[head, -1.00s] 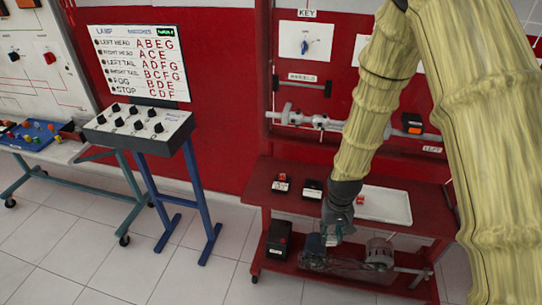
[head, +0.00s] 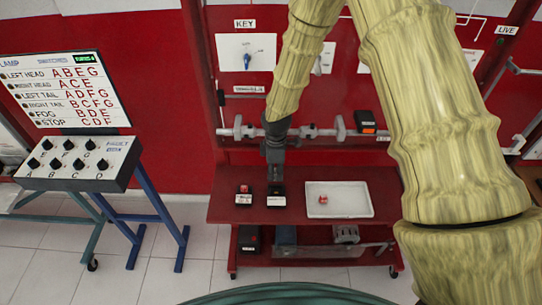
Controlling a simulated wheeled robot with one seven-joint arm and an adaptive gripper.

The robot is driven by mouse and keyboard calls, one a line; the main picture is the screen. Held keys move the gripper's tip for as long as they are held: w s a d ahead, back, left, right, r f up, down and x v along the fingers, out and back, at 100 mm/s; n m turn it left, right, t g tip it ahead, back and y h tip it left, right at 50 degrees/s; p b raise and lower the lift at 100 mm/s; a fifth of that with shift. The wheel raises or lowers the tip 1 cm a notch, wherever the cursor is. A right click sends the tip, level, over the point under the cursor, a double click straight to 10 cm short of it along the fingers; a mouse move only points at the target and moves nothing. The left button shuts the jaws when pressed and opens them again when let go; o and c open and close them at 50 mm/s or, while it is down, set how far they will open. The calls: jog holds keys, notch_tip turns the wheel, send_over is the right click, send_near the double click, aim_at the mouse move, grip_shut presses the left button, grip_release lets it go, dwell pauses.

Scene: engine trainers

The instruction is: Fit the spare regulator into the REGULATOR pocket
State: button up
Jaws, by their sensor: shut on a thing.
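My gripper (head: 275,172) points down over the red bench, right above the second of two small black pockets. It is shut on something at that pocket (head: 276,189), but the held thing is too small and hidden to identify. I cannot tell whether it is seated or still apart. The pocket has a white label (head: 276,201) at its front, too small to read. The other black pocket (head: 244,189) stands just to the left, with a red top and its own label. A small red piece (head: 323,200) lies in the white tray (head: 352,203) to the right.
The red bench top (head: 225,213) has free room around the pockets. A shaft with collars (head: 340,130) runs along the wall behind. A lower shelf holds a black box (head: 249,239) and a motor-like part (head: 346,234). A switch console (head: 75,165) stands at the left.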

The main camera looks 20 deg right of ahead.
jog(key=shift+w, duration=0.1)
jog(key=shift+a+f+b, duration=0.25)
jog(key=shift+f+b, duration=0.35)
jog(key=shift+f, duration=0.1)
jog(key=shift+f+b, duration=1.35)
jog(key=shift+f, duration=0.5)
jog(key=shift+f+b, duration=0.3)
jog(key=shift+f, duration=0.65)
jog(key=shift+d+f, duration=0.15)
jog(key=shift+f, duration=1.05)
dwell(0.5)
jog(key=o, duration=1.1)
jog(key=shift+o, duration=0.2)
